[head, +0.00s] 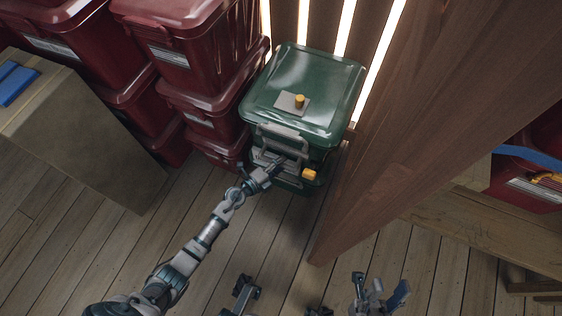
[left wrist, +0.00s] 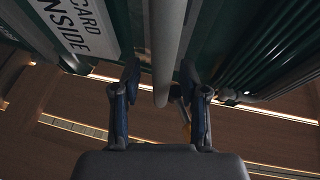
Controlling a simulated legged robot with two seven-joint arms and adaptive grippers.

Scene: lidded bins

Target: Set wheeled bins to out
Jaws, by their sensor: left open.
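A dark green lidded bin (head: 335,82) stands upright against the slatted wall, its lid closed. A grey handle (head: 284,133) is on its near side. My left gripper (head: 292,160) is at this near side, just below the handle. In the left wrist view my left gripper (left wrist: 160,68) is open, with a finger on each side of a grey bar (left wrist: 167,30). I cannot tell whether the fingers touch the bar.
Stacked dark red lidded bins (head: 195,50) stand close on the left of the green bin. A wooden partition (head: 400,130) rises close on its right. A box-like block (head: 85,130) stands at left. The plank floor (head: 265,225) in front is clear.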

